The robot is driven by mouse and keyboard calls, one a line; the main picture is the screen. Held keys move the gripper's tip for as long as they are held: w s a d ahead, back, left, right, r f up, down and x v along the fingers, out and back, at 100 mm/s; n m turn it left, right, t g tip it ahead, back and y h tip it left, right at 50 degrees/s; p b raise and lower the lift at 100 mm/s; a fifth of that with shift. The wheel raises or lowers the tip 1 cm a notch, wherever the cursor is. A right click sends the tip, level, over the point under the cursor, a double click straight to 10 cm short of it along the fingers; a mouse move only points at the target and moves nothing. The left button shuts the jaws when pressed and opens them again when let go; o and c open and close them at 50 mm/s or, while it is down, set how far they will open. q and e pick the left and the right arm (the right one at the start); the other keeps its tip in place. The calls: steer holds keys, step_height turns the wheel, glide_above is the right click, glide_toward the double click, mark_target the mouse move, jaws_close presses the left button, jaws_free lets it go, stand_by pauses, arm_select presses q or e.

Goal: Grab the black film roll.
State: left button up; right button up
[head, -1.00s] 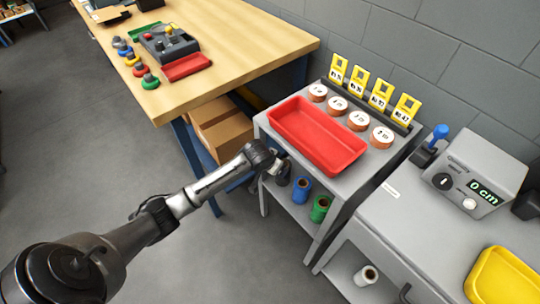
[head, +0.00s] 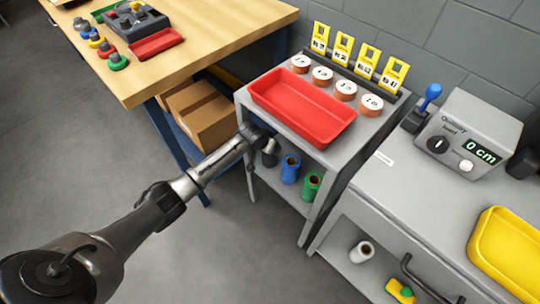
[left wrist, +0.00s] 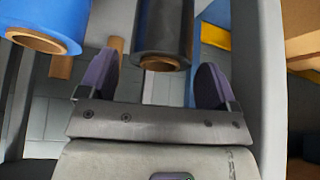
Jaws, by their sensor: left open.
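The black film roll (head: 270,158) stands on the lower shelf of the grey cart, left of a blue roll (head: 290,169) and a green roll (head: 311,186). My left gripper (left wrist: 155,83) is open, and in the left wrist view its two purple fingers lie on either side of the black roll (left wrist: 163,30). A gap shows on both sides of the roll. In the head view my left wrist partly hides the black roll. The blue roll also shows at the upper left of the wrist view (left wrist: 48,18). My right gripper is not in view.
The cart's top (head: 303,148) holds a red tray (head: 302,107), round labelled pieces and yellow tags above the rolls. A cart post (left wrist: 258,90) stands close beside the gripper in the wrist view. Cardboard boxes (head: 205,115) sit under the wooden table (head: 220,35).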

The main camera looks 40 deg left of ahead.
arm_select(q)
steer(key=shift+b+x, duration=1.35)
steer(key=shift+x, duration=0.7)
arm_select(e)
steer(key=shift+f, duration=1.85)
arm_select(q)
steer(key=shift+w+a, duration=0.1)
steer(key=shift+c, duration=0.5)
steer(key=c, duration=0.7)
steer(key=shift+c, duration=0.6)
steer(key=shift+r, duration=0.15)
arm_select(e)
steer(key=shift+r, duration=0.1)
